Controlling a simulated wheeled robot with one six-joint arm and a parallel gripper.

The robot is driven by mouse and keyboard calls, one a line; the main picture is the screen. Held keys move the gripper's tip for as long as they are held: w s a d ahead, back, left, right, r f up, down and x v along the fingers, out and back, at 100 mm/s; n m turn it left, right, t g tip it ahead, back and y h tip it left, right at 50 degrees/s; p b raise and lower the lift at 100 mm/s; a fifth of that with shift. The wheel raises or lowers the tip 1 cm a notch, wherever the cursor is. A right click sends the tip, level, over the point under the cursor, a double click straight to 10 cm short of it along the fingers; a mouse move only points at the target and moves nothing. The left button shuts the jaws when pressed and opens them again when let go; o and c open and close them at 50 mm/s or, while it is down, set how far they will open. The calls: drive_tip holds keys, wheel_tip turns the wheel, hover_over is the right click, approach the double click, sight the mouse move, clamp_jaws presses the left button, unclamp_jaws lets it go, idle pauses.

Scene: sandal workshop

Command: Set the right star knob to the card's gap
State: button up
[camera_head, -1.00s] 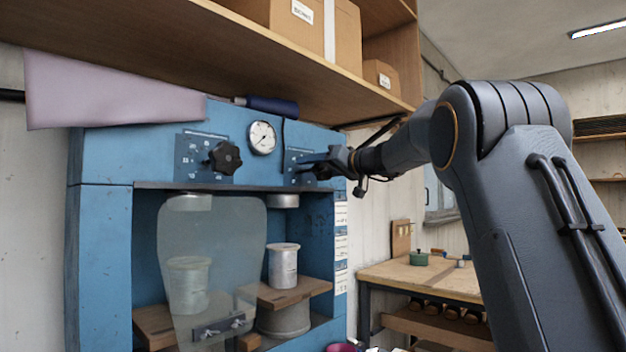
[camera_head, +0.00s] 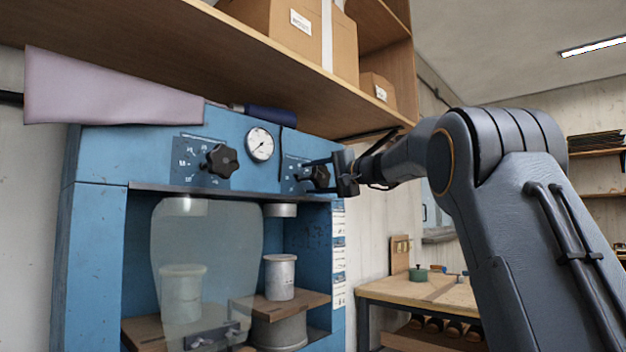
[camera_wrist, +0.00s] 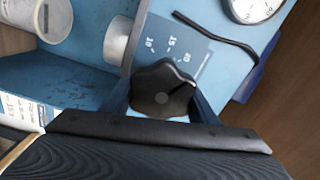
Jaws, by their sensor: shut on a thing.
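The right star knob (camera_head: 317,177) is black and sits on the right dial plate (camera_head: 289,172) of the blue press. My gripper (camera_head: 322,172) is at the knob, its jaws shut on it. In the wrist view the knob (camera_wrist: 162,91) shows between the two fingers, with a dark pointer line on its face towards the right. The dial plate (camera_wrist: 176,48) shows printed numbers, partly hidden by the knob. The left star knob (camera_head: 221,161) sits on its own plate, apart from my gripper. I cannot make out the card or its gap in these views.
A round gauge (camera_head: 260,144) sits between the knobs. A wooden shelf (camera_head: 200,54) overhangs the press. A clear shield (camera_head: 207,262) hangs in front of the left bay. A white cylinder (camera_head: 280,277) stands in the right bay. A workbench (camera_head: 415,290) is at the right.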

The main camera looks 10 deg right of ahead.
drive_tip(key=m, duration=0.2)
drive_tip(key=m+p, duration=0.1)
drive_tip(key=m, duration=0.2)
drive_tip(key=m+p, duration=0.1)
drive_tip(key=m, duration=0.1)
drive_tip(key=shift+f, duration=0.4)
drive_tip(key=m+p, duration=0.2)
drive_tip(key=m, duration=0.2)
drive_tip(key=shift+s+a+f, duration=0.1)
drive_tip(key=m+p, duration=0.1)
drive_tip(key=m, duration=0.1)
drive_tip(key=m+p, duration=0.1)
drive_tip(key=shift+s+a+f+m, duration=0.1)
drive_tip(key=shift+a+m, duration=0.05)
drive_tip(key=shift+m, duration=0.25)
drive_tip(key=m+p, duration=0.2)
drive_tip(key=shift+a+f+m, duration=0.1)
drive_tip(key=shift+m, duration=0.2)
drive_tip(key=m+p, duration=0.4)
drive_tip(key=shift+s+a+m, duration=0.2)
drive_tip(key=shift+m, duration=0.1)
drive_tip(key=m+p, duration=0.3)
drive_tip(key=shift+s+a+m, duration=0.1)
drive_tip(key=shift+m, duration=0.2)
drive_tip(key=shift+s+a+m+p, duration=0.1)
drive_tip(key=shift+a+m+p, duration=0.05)
drive_tip(key=shift+m+p, duration=1.7)
